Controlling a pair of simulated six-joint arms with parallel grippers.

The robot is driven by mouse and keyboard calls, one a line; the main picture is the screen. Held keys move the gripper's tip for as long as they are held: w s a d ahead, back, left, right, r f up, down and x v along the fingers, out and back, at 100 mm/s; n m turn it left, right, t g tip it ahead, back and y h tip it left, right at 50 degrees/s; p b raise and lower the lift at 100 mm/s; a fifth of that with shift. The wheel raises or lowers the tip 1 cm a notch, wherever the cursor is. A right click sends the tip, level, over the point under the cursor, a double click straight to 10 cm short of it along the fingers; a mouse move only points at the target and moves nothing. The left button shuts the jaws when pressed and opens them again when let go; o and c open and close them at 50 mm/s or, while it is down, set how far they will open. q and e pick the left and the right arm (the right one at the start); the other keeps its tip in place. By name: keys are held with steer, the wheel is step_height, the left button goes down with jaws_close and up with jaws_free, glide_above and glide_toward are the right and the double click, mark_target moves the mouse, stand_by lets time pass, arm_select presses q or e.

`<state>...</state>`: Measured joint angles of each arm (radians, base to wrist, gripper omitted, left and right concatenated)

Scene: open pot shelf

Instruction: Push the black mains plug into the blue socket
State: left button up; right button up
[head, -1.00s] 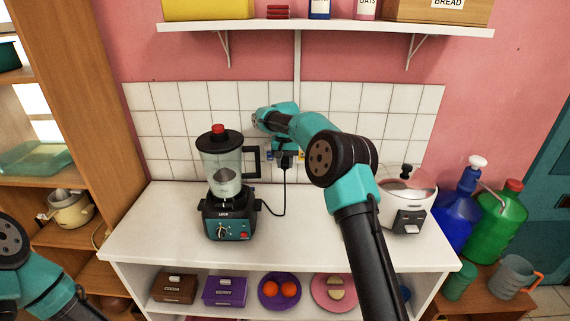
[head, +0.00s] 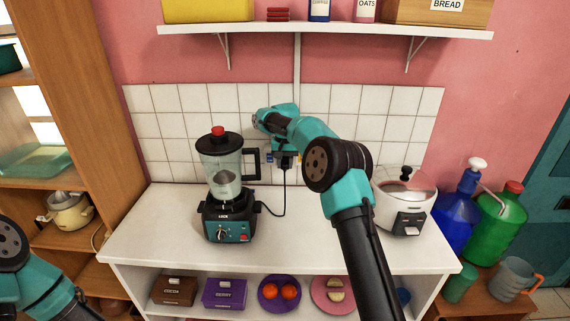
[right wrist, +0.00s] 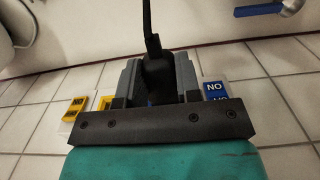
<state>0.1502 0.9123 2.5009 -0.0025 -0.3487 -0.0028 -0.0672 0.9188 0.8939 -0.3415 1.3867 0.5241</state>
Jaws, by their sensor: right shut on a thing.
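The black mains plug (right wrist: 157,75) is between the two grey fingers of my right gripper (right wrist: 158,80), which is shut on it. In the head view the plug (head: 285,163) is at the tiled wall, below my right gripper (head: 284,146). Its black cord runs to the blender (head: 228,190). A blue patch with white letters (right wrist: 215,92) shows beside the right finger, and a little blue shows by the plug's lower end. The socket face and the plug's pins are hidden, so I cannot tell how far the plug is in. My left gripper is out of view.
A yellow piece (right wrist: 74,108) sits on the wall on the other side of the gripper. A white cooker (head: 405,203) stands on the worktop (head: 160,222) at the right. The wall shelf (head: 330,29) hangs above. The worktop's front middle is clear.

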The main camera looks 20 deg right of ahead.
steer(key=shift+w+d, duration=0.25)
steer(key=shift+w, duration=0.35)
stand_by(0.3)
steer(key=o, duration=1.8)
steer(key=shift+c, duration=0.2)
steer(key=shift+r, duration=0.15)
steer(key=shift+r, duration=3.65)
